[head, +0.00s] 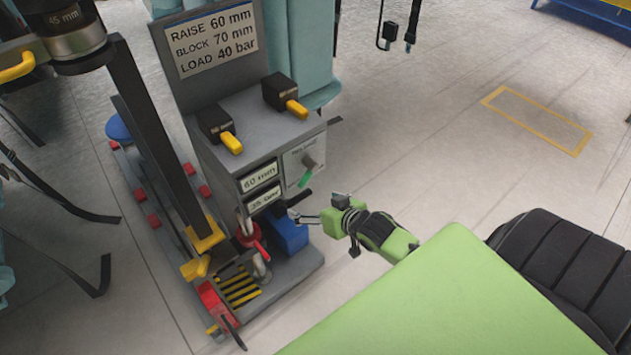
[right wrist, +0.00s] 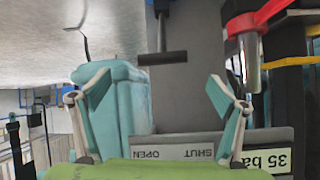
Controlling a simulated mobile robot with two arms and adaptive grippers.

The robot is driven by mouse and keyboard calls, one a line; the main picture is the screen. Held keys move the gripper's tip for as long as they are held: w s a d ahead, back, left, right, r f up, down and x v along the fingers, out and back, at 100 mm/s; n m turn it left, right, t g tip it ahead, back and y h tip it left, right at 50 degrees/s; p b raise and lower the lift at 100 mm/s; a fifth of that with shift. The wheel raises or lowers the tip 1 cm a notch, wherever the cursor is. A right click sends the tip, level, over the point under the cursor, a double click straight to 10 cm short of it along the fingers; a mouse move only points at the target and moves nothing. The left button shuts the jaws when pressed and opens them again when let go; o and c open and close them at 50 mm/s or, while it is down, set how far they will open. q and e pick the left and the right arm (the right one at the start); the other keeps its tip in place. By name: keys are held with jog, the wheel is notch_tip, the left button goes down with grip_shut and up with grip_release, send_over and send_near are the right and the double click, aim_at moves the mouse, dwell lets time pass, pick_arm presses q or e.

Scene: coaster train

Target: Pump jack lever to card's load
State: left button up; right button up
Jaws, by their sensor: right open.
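The card (head: 212,38) reads RAISE 60 mm, BLOCK 70 mm, LOAD 40 bar. Below it, one display (head: 259,177) reads 60 mm and the lower display (head: 264,198) reads about 35 bar; it also shows upside down in the right wrist view (right wrist: 270,160). The jack lever's black bar grip (head: 297,199) sticks out near the front; in the right wrist view the black crossbar (right wrist: 162,58) lies between and just beyond the fingertips, apparently untouched. My right gripper (head: 304,217) is open and empty beside it. My left gripper is not in view.
A blue box (head: 288,235) and a red collar (head: 250,235) sit close below the lever. Two black blocks with yellow handles (head: 284,95) stand on top.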

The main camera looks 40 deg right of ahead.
dwell(0.5)
